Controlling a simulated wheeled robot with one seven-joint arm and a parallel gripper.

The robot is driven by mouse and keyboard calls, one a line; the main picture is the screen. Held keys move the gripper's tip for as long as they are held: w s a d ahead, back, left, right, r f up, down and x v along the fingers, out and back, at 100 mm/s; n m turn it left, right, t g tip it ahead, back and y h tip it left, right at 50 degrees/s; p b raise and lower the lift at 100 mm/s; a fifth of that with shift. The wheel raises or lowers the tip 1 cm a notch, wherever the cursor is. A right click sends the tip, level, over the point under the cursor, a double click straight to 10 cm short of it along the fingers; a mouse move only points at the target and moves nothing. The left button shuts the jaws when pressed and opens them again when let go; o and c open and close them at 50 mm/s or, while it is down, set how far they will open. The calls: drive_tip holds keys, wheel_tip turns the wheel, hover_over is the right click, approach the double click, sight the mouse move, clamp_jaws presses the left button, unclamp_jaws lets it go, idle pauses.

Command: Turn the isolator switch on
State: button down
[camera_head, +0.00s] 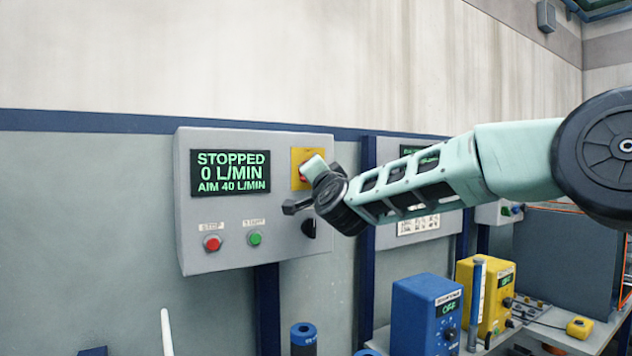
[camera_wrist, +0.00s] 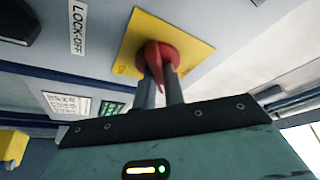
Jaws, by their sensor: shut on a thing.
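The isolator switch is a red rotary handle on a yellow plate (camera_head: 298,158) at the upper right of a grey control box (camera_head: 225,262). In the wrist view the red handle (camera_wrist: 157,60) stands out from the yellow plate (camera_wrist: 190,35). My gripper (camera_wrist: 160,85) is shut on the red handle, with a finger on each side of it. In the head view my gripper hides most of the handle. The box's display (camera_head: 230,172) reads "STOPPED 0 L/MIN AIM 40 L/MIN".
The box also has a red button (camera_head: 212,243), a green button (camera_head: 255,239) and a black knob (camera_head: 309,228). A "LOCK-OFF" label (camera_wrist: 77,27) is beside the yellow plate. Blue (camera_head: 427,312) and yellow (camera_head: 485,295) units stand at the lower right.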

drive_tip(key=shift+m+g+h+p, duration=0.6)
drive_tip(key=shift+m+h, duration=0.1)
drive_tip(key=shift+m, duration=1.55)
drive_tip(key=shift+m+g+h+p, duration=0.5)
drive_tip(key=shift+m+g+h, duration=0.15)
drive_tip(key=shift+m, duration=1.6)
drive_tip(key=shift+d, duration=0.1)
drive_tip(key=c, duration=1.5)
unclamp_jaws()
drive_tip(key=s+d+b, duration=0.1)
drive_tip(key=s+b, duration=0.1)
drive_tip(key=s, duration=0.3)
drive_tip(key=s+d+b, duration=0.1)
drive_tip(key=s, duration=0.5)
drive_tip(key=s+d+b, duration=0.1)
drive_tip(key=s+b, duration=0.1)
drive_tip(key=s, duration=0.4)
drive_tip(key=shift+d+b, duration=0.25)
drive_tip(key=shift+b, duration=0.1)
